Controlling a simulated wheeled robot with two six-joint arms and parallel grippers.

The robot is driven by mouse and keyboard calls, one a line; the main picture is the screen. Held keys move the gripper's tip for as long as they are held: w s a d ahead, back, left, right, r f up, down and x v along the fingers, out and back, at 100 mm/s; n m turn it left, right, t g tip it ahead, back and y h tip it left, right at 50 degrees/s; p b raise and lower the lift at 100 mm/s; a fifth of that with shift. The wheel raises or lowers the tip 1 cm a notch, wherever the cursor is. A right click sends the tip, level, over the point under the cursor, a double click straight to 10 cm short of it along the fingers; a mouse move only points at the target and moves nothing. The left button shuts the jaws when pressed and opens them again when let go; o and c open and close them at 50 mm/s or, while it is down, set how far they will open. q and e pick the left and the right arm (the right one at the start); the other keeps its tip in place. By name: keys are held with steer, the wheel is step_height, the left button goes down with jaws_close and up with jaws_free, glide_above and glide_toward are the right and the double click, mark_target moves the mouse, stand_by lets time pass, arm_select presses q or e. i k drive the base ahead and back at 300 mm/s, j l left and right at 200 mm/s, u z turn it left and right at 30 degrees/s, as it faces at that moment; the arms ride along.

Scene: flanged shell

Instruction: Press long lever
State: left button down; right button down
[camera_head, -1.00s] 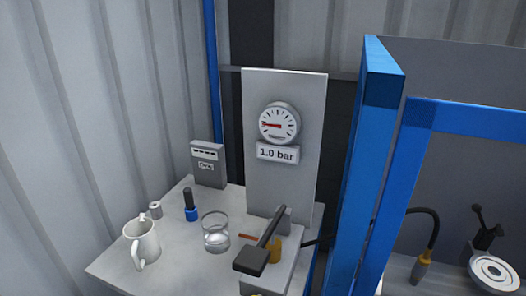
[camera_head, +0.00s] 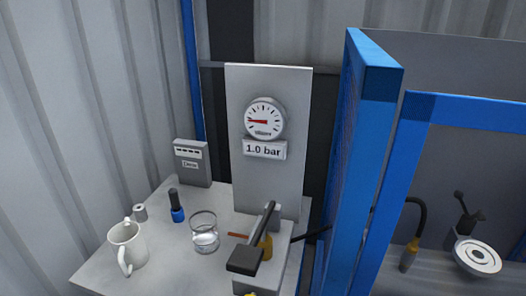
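The long lever (camera_head: 266,231) is a dark grey bar with a wide black pad (camera_head: 245,260) at its near end. It slopes down toward me from a bracket at the foot of a grey panel (camera_head: 233,170). A brass-coloured part (camera_head: 265,246) sits under the lever. A round gauge (camera_head: 264,118) with a red needle pointing left is on the panel, above a sign reading "1.0 bar" (camera_head: 264,150). Neither of my grippers is in view.
On the grey table (camera_head: 160,235) stand a white mug (camera_head: 127,246), a glass (camera_head: 204,238), a blue-and-black object (camera_head: 176,206), a small grey cylinder (camera_head: 140,212) and a grey box (camera_head: 192,163). A blue frame post (camera_head: 365,160) rises right of the lever.

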mark_target(245, 260)
steer(key=l, duration=0.45)
steer(key=k+l+u, duration=0.1)
steer(key=l, duration=0.35)
steer(key=k+l, duration=0.1)
steer(key=l, duration=0.35)
